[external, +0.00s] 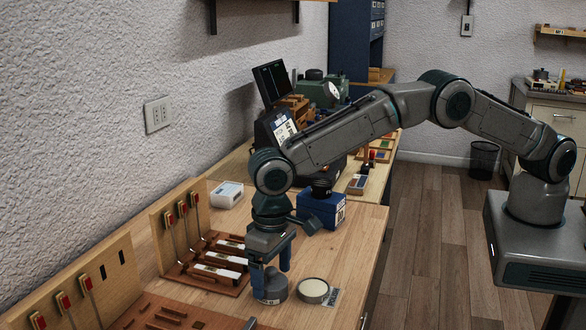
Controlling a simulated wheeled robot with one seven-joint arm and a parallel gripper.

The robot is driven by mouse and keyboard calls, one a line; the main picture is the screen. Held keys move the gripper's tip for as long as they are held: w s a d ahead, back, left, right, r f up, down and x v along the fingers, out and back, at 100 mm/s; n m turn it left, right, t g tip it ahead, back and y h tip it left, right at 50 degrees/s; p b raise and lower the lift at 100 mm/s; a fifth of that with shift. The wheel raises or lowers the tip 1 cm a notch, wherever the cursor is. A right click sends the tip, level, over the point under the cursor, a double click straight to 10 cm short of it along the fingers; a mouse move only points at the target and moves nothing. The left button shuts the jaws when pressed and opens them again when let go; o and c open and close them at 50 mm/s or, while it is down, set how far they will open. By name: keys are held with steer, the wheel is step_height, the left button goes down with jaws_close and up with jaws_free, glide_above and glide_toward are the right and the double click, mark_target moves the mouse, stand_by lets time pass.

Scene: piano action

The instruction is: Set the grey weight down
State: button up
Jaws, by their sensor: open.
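The grey weight (273,289) is a short dark grey cylinder standing upright on the wooden bench (350,235), close to its front. My gripper (270,271) points straight down over it. Its blue fingers are open, one at the left side of the weight and one behind it to the right. The left finger overlaps the weight in this view; I cannot tell whether either finger touches it. A round dish or disc with a pale top (313,290) stands just right of the weight, apart from it, with a small printed card beside it.
Wooden racks with upright red-tipped hammers (182,208) stand left of my gripper. A blue box (322,206) with a black knob is behind it, and a white tub (227,194) is near the wall. Bare bench lies to the right, up to its edge.

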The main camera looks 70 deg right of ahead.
mark_target(273, 268)
step_height(273, 268, up, 10)
steer(key=shift+d+r+b, duration=0.15)
steer(key=shift+b, duration=0.45)
